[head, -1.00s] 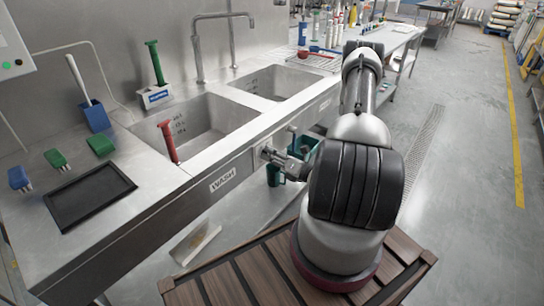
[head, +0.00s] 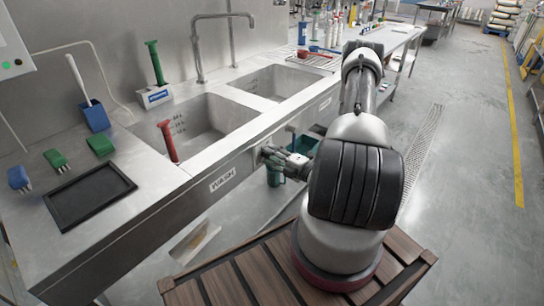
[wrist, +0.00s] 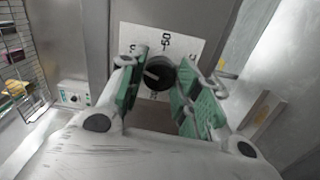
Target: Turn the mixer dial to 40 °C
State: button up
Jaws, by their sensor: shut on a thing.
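The mixer dial (wrist: 160,74) is a round dark knob with a white pointer line, on a white number plate (wrist: 186,44) on the steel front. In the wrist view, 50 reads near the top of the plate. The pointer slants toward the left of that picture; the left finger hides the marking there, so I cannot read the setting. My gripper (wrist: 162,66), with green pads, is shut on the dial, one finger on each side. In the head view my gripper (head: 270,156) is at the sink front, right of the WASH label (head: 223,179); the dial is hidden there.
The steel sink unit (head: 110,222) has two basins, with a red-handled brush (head: 168,141) in the near one. A black tray (head: 90,196) lies on the counter. Open floor (head: 455,220) lies to the right.

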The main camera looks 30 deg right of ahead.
jog(key=shift+f+m, duration=0.1)
jog(key=shift+m, duration=1)
jog(key=o, duration=1)
jog(key=shift+s, duration=0.1)
jog(key=v, duration=1.2)
